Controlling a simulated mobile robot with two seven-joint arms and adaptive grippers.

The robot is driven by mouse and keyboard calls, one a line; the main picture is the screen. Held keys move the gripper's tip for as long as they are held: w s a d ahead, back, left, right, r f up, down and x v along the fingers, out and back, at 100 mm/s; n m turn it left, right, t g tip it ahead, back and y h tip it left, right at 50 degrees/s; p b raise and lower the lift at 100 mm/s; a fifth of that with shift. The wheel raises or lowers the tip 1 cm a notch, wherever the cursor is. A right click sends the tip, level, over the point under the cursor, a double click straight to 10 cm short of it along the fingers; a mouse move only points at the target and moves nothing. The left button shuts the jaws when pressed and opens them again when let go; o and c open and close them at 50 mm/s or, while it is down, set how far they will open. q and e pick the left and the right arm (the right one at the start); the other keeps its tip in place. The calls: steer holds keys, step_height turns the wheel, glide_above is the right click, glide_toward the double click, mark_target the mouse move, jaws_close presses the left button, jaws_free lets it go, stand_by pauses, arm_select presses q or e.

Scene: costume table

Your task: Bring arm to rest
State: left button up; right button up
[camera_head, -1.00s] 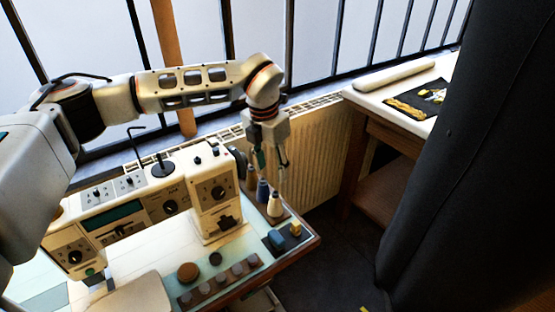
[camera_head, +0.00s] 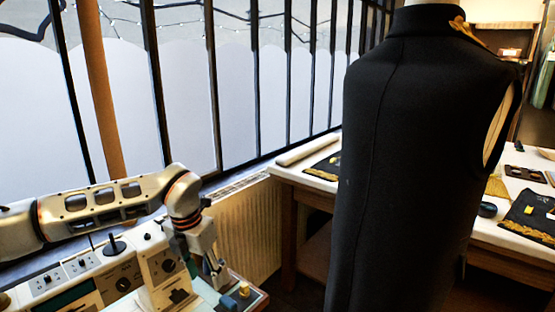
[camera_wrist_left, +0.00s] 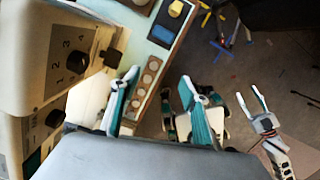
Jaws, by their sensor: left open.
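My left gripper (camera_head: 214,272) hangs down at the right end of the sewing machine (camera_head: 160,262), beside its head, low in the head view. In the left wrist view its two teal-backed fingers (camera_wrist_left: 158,98) are spread with nothing between them. The machine's dials show at the left there. A second gripper, my right one (camera_wrist_left: 250,104), shows over the dark floor in the left wrist view, its pale fingers apart and empty. The head view does not show it.
A black sleeveless garment on a form (camera_head: 400,160) stands close on the right. Behind it is a white-topped table (camera_head: 300,176) with dark cloth pieces. The sewing table's edge (camera_wrist_left: 172,50) carries blue and yellow blocks. A barred window and radiator (camera_head: 250,235) line the back.

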arm_select(q)
steer(key=s+d+f+m+g+h, duration=0.1)
steer(key=s+d+f+g+h, duration=0.1)
steer(key=s+d+h, duration=0.65)
steer(key=s+d+f+g+h, duration=0.1)
steer(key=s+d+f+g, duration=0.15)
steer(key=s+d, duration=0.75)
steer(key=w+d+r+n+t+h, duration=0.1)
steer(key=d+r+n+t+h, duration=0.2)
steer(key=d+r+n+h, duration=0.65)
steer(key=w+a+f+n+t+y, duration=0.4)
steer(key=a+f+n+t, duration=0.25)
steer(key=n+t, duration=0.2)
steer(key=w+a+f+n+t+y, duration=0.35)
steer(key=a+f+n+t, duration=0.35)
steer(key=n, duration=0.3)
steer(key=s+a+f+n+g+y, duration=0.2)
steer(key=s+a+f+n+y, duration=0.2)
steer(key=s+a+f, duration=0.3)
steer(key=s+a+f+n+g+y, duration=0.2)
steer(key=s+a+f+n+y, duration=0.3)
steer(key=f, duration=0.9)
steer(key=s+a, duration=0.3)
steer(key=a, duration=0.1)
steer(key=shift+a, duration=0.4)
arm_select(e)
steer(key=shift+w+r, duration=0.15)
steer(key=shift+w, duration=0.25)
